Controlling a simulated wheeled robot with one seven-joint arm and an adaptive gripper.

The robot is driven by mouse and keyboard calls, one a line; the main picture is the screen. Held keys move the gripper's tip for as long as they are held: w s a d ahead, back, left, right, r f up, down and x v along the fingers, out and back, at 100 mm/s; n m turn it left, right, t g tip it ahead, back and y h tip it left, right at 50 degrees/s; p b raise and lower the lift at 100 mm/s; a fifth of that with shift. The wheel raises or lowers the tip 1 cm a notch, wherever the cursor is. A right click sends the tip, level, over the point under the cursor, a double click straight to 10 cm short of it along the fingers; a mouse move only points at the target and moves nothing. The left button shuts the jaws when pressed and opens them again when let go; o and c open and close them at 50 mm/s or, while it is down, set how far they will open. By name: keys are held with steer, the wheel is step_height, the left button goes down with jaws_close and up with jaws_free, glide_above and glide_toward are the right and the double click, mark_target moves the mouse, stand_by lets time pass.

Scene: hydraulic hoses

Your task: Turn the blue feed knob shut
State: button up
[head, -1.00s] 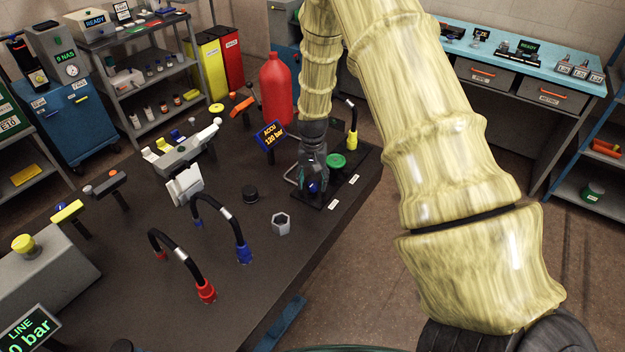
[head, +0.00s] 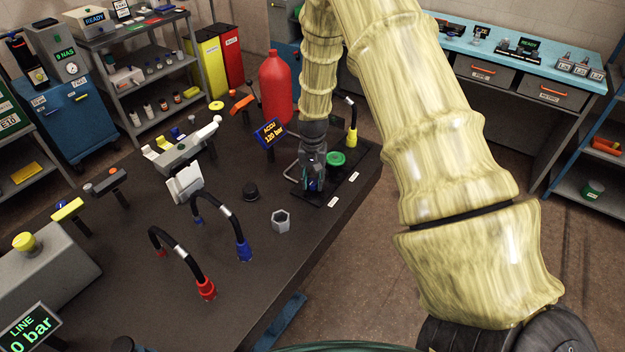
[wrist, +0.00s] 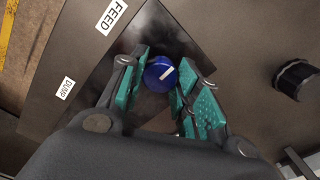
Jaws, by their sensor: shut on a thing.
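The blue feed knob (wrist: 158,75) shows in the wrist view between the teal pads of my gripper (wrist: 163,85). A white line on its top points to the upper right, and the FEED label (wrist: 112,16) lies above it. My gripper is shut on the knob, with one finger on either side. In the head view my gripper (head: 313,184) points down at the dark plate at the table's right end and mostly hides the knob.
A green knob (head: 336,159) stands close behind my gripper. The display (head: 269,133) reads ACCU 120 bar. A red bottle (head: 276,88) stands behind. Hoses with red (head: 206,289) and blue (head: 244,251) ends and a grey nut (head: 281,221) are nearer.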

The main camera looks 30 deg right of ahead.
steer(key=shift+n, duration=0.3)
steer(key=n+b, duration=0.1)
steer(key=n, duration=0.3)
steer(key=shift+b, duration=0.35)
steer(key=n+b, duration=0.1)
steer(key=n, duration=1.2)
steer(key=shift+d, duration=0.1)
steer(key=o, duration=1.1)
steer(key=shift+c, duration=0.2)
